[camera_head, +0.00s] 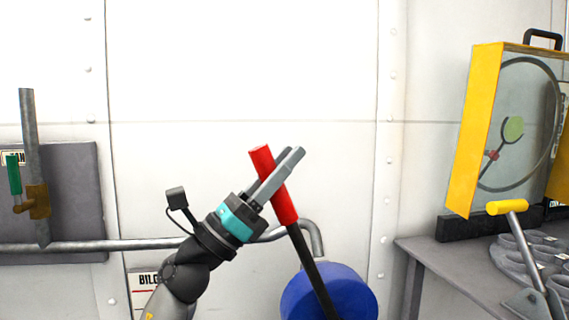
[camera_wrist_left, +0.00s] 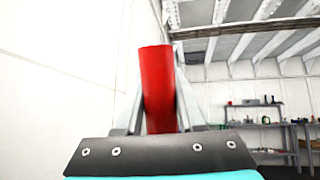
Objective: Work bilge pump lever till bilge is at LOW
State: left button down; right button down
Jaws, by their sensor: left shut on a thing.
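The bilge pump lever is a dark rod with a red grip (camera_head: 273,184), rising from a round blue pump body (camera_head: 340,294) at the bottom of the head view. The lever leans to the left at its top. My left gripper (camera_head: 280,178) is shut on the red grip, with its fingers on either side of it. In the left wrist view the red grip (camera_wrist_left: 158,90) stands between the fingers. A partly hidden sign (camera_head: 148,281) reading "BILG" is on the wall behind my left arm; the bilge level cannot be read. My right gripper is out of view.
A grey pipe (camera_head: 80,246) runs along the wall to the pump. A green-handled valve (camera_head: 14,175) is at the left. At the right, a yellow-framed case (camera_head: 478,130) and a yellow-handled lever (camera_head: 506,207) stand on a grey bench (camera_head: 440,254).

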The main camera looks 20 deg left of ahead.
pick_arm(q)
jog(key=c, duration=0.5)
grip_release()
jog(key=v, duration=1.5)
jog(key=shift+f, duration=0.15)
